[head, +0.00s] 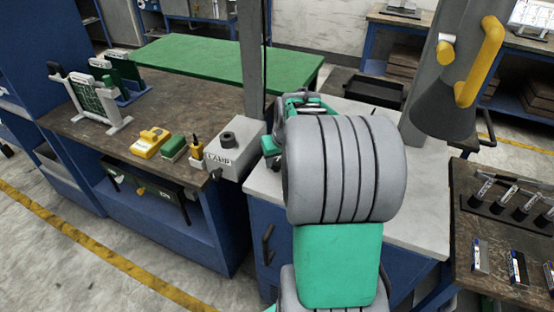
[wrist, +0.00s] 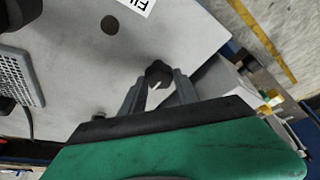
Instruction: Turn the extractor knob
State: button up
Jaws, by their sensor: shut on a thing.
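The extractor knob (wrist: 157,74) is a small black knob with a white pointer mark, on a light grey panel (wrist: 75,70) in the wrist view. My gripper (wrist: 160,86) has one finger on each side of the knob and is shut on it. The knob's top shows between the fingertips. A white label (wrist: 138,5) on the panel is cut off by the upper picture edge. In the head view, my own arm hides the knob and the gripper.
A grey hood (head: 445,105) with yellow handles hangs at the upper right of the head view. A grey lamp box (head: 235,150) with a black knob stands left of my arm, beside a yellow device (head: 150,143). A tool bench (head: 490,240) is at right.

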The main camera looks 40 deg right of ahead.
grip_shut()
jog(key=shift+m, duration=0.3)
jog(key=m+h+b, duration=0.1)
jog(key=m+b, duration=0.1)
jog(key=m, duration=0.1)
jog(key=shift+w+a+f+g, duration=0.1)
jog(key=shift+a+g, duration=0.05)
jog(key=shift+g, duration=0.15)
jog(key=m, duration=0.2)
jog(key=m+g+h+b, duration=0.1)
jog(key=m, duration=0.2)
jog(key=shift+w+a+h, duration=0.1)
jog(key=shift+h, duration=0.2)
jog(key=m+g, duration=0.1)
jog(key=m, duration=0.1)
jog(key=m+g, duration=0.1)
jog(key=m, duration=0.1)
jog(key=shift+w+m+h, duration=0.1)
jog(key=shift+m+h, duration=0.2)
jog(key=shift+w+m+g+p, duration=0.1)
jog(key=shift+m+g+p, duration=0.6)
jog(key=shift+m, duration=1.8)
jog(key=shift+g+b, duration=0.3)
